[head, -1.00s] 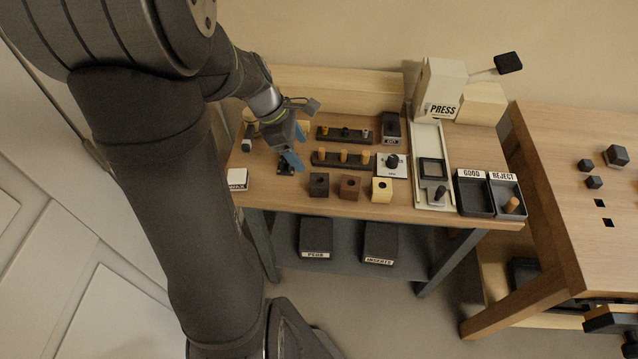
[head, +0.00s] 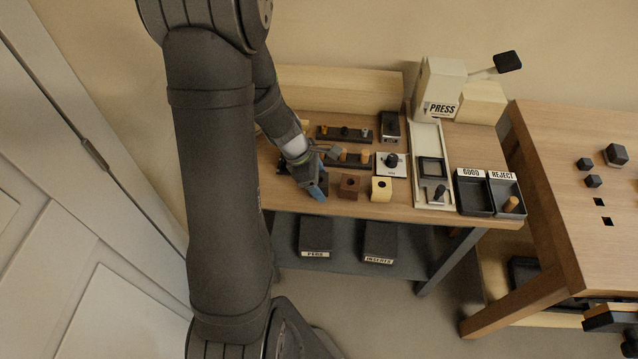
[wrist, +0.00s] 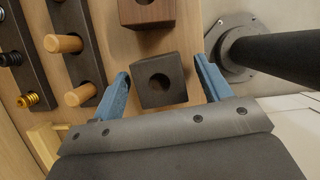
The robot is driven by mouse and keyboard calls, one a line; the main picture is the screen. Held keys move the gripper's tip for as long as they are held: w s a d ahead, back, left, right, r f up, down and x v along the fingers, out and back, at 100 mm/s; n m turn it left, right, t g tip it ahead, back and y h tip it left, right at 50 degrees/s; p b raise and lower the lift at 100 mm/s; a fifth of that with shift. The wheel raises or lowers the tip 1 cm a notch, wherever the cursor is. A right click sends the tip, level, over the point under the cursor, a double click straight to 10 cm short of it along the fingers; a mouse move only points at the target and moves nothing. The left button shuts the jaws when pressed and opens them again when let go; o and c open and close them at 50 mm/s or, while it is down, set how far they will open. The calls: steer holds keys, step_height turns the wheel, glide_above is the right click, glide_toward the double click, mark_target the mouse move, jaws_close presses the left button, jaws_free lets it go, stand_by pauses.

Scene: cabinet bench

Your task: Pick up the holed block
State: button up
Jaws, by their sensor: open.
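The fingers are open, with a gap on each side of the block. In the head view my gripper (head: 318,188) is low over the front of the bench, and the dark block is mostly hidden behind it. A brown holed block (head: 349,186) and a pale yellow holed block (head: 381,189) stand in a row to the right. The brown block also shows above the dark one in the wrist view (wrist: 147,12).
Racks with pegs (head: 345,133) stand behind the blocks. A grey knob unit (head: 391,163), the press (head: 440,90) and black GOOD and REJECT trays (head: 474,196) are to the right. Dark bins (head: 316,236) sit on the lower shelf.

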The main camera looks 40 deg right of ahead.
steer(key=shift+f, duration=0.1)
steer(key=shift+c, duration=0.4)
steer(key=c, duration=1)
